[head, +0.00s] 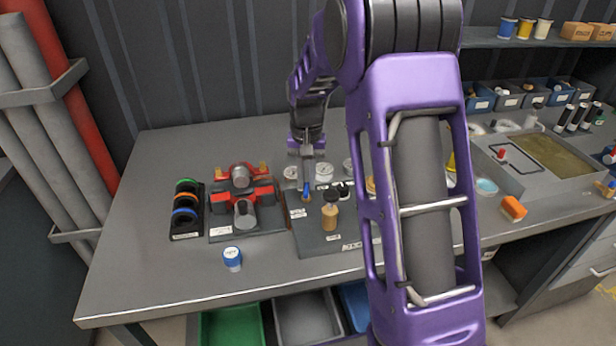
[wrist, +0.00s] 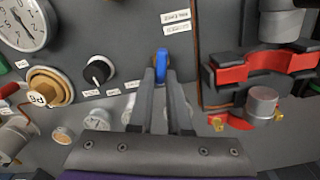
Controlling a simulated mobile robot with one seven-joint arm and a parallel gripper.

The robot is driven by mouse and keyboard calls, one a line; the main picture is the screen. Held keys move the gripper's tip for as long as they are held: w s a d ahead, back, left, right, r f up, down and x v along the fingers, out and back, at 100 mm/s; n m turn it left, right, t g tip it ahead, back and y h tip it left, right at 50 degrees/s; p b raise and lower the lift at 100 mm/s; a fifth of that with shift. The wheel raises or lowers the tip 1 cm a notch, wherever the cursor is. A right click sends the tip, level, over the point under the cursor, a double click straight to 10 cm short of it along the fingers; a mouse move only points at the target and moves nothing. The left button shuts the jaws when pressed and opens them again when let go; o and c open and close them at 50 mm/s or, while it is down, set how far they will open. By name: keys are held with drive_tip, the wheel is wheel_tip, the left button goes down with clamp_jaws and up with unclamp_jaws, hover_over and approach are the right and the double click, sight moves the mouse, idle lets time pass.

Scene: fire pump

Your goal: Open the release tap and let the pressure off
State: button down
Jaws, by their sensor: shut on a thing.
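The blue handle of the release tap (head: 306,189) stands on the dark pump panel on the bench. It also shows at the fingertips in the wrist view (wrist: 161,60). My gripper (head: 307,180) reaches down from behind and is shut on this handle. In the wrist view, the two grey fingers (wrist: 161,78) lie close on either side of it, and their tips partly hide its lower part. A round white gauge (wrist: 22,24) is at the upper left of the wrist view. The needle is too small to read surely.
A black knob (wrist: 97,72) and a brass fitting (wrist: 46,88) sit near the tap. A red clamp (head: 241,190) stands left of the panel, beside a rack of coloured rings (head: 186,211). The bench's front left is clear.

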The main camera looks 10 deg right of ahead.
sight(305, 184)
drive_tip(key=shift+a+n+p, duration=0.15)
drive_tip(key=shift+n+p, duration=0.2)
drive_tip(key=shift+n, duration=1.35)
drive_tip(key=c, duration=0.9)
unclamp_jaws()
drive_tip(key=shift+o, duration=0.2)
wheel_tip(305, 184, up, 17)
drive_tip(key=p, duration=0.1)
drive_tip(key=shift+r+p, duration=0.2)
drive_tip(key=shift+p, duration=0.1)
